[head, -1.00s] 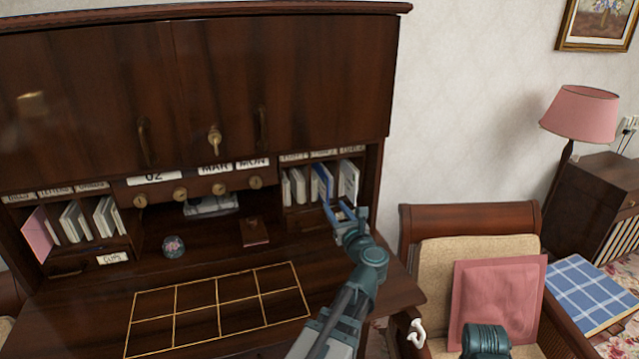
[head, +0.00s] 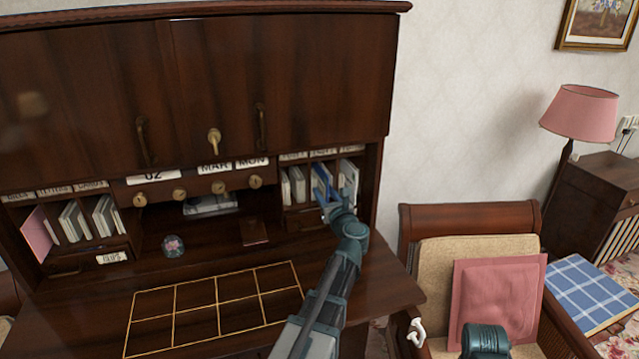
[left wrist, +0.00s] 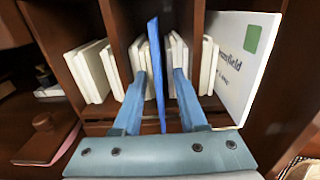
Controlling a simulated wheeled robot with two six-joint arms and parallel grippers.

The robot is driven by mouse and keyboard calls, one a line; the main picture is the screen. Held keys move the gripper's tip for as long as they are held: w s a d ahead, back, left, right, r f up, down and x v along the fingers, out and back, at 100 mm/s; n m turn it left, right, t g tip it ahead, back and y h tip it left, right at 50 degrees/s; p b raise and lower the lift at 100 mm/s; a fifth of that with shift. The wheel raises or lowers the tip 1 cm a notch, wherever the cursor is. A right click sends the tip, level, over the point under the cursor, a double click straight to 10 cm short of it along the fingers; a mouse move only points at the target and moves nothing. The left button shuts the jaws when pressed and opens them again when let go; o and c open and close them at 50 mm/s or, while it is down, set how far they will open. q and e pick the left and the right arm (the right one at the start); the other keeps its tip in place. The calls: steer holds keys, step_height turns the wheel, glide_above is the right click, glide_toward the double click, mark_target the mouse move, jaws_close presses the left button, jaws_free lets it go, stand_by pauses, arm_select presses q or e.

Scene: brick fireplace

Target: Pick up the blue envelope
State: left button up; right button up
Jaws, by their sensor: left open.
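The blue envelope (head: 322,184) stands upright in the middle slot of the right-hand pigeonholes of the desk. In the left wrist view the blue envelope (left wrist: 155,70) shows edge-on, among several white envelopes. My left gripper (head: 336,203) reaches into that slot, and it also shows in the left wrist view (left wrist: 162,85). It is open, one finger on each side of the blue envelope. I cannot tell whether either finger touches it. My right gripper does not show its fingers.
White envelopes (left wrist: 90,72) fill the slot to the left. A large white envelope (left wrist: 240,60) with a green stamp stands to the right. Wooden dividers (left wrist: 118,40) flank the slot. A small dark red book (head: 254,231) and a glass ball (head: 173,246) are on the desk. The gold-lined grid (head: 217,305) is clear.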

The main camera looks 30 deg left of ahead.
arm_select(q)
jaws_close()
steer(key=shift+r, duration=0.25)
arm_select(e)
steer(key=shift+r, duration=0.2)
